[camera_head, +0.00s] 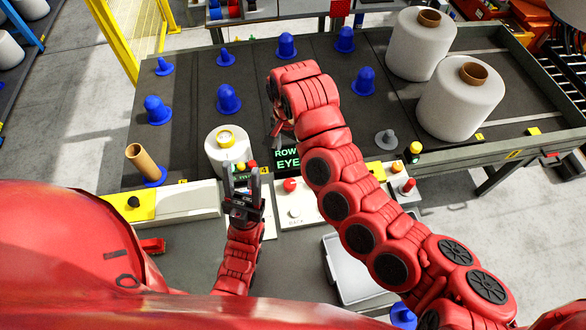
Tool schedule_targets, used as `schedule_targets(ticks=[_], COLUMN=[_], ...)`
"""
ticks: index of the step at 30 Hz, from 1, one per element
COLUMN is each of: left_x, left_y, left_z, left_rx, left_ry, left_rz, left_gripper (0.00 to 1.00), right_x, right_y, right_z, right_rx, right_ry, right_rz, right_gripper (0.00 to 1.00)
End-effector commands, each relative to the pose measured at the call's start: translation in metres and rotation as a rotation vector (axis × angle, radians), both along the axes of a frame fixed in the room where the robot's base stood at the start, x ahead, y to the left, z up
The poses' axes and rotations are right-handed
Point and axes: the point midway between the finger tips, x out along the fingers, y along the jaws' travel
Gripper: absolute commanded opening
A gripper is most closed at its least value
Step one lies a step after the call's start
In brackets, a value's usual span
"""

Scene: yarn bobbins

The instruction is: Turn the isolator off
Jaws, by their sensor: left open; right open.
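A yellow plate with a black round knob (134,202) is on the light panel at the left; it may be the isolator, but I cannot tell. Another control with a red knob (408,186) is on the panel's right end. My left gripper (242,175) is open and upright over the panel's middle, between these two controls, with no object seen between its fingers. Any knob position marks are too small to read.
A red button (290,185) is on the panel right of my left gripper. A white bobbin with a yellow core (226,148) stands just behind that gripper. Blue pegs (229,99), a brown tube (143,162) and large white bobbins (459,101) stand on the dark table (190,118).

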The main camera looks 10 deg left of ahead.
Motion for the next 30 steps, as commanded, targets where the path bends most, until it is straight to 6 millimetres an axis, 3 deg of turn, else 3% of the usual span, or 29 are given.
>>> schedule_targets(ticks=[10, 18, 22, 30], left_x=[0.000, 0.000, 0.000, 0.000], left_y=[0.000, 0.000, 0.000, 0.000], left_z=[-0.054, -0.055, -0.044, -0.041], left_rx=[0.000, 0.000, 0.000, 0.000], left_ry=[0.000, 0.000, 0.000, 0.000], left_rz=[0.000, 0.000, 0.000, 0.000], left_gripper=[0.50, 0.50, 0.50, 0.50], right_x=[-0.002, -0.002, -0.003, -0.001], right_y=[0.002, 0.000, -0.001, 0.000], right_z=[-0.067, -0.120, -0.144, -0.169], right_rx=[0.002, -0.003, -0.004, 0.000], right_ry=[0.001, 0.004, 0.008, 0.001], right_rz=[0.000, 0.002, 0.002, 0.001], right_gripper=[0.82, 0.82, 0.82, 0.82])
